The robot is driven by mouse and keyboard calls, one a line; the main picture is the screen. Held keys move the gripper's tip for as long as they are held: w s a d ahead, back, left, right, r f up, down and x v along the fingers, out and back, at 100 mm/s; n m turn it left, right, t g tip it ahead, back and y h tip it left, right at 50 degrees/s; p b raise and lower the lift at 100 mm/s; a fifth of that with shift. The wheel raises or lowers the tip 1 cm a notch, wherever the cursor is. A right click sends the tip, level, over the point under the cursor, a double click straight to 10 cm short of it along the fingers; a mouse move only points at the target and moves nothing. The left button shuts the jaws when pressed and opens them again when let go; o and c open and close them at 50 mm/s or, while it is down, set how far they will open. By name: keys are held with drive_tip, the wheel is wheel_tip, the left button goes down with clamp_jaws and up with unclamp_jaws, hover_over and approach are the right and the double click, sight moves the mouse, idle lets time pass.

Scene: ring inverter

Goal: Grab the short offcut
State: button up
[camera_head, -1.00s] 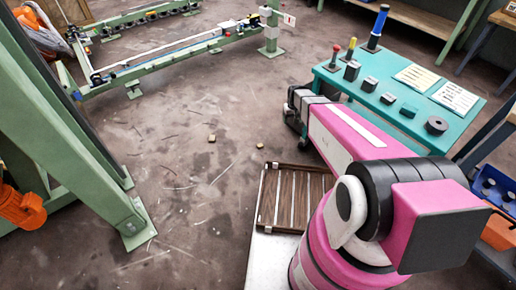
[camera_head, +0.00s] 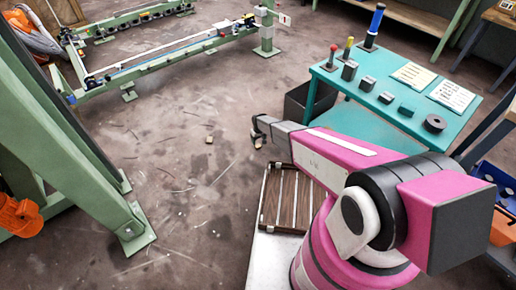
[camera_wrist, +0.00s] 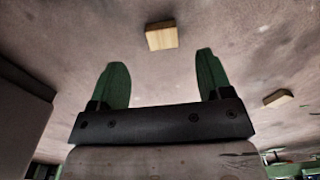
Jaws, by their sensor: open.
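Two small light-wood offcuts lie on the floor. One offcut (camera_head: 258,143) is just below my gripper (camera_head: 259,130) in the head view; the other offcut (camera_head: 209,140) lies to its left. In the wrist view, one offcut (camera_wrist: 161,36) shows beyond the fingertips, roughly centred between them, and a second offcut (camera_wrist: 278,98) lies off to the right. My gripper (camera_wrist: 157,77) has its two green fingers spread, with nothing between them. I cannot tell for certain which offcut is the shorter.
A slatted brown rack (camera_head: 288,198) lies near my base. A dark bin (camera_head: 308,103) stands behind my arm, beside the teal table (camera_head: 388,107) with blocks and papers. A green frame post (camera_head: 75,150) stands at left. The floor between is mostly clear.

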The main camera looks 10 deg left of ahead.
sight(258, 146)
drive_tip(key=shift+w+a+f, duration=0.1)
drive_tip(key=shift+f, duration=1.65)
drive_tip(key=shift+a+f, duration=0.1)
drive_tip(key=shift+f, duration=1.6)
drive_tip(key=c, duration=1)
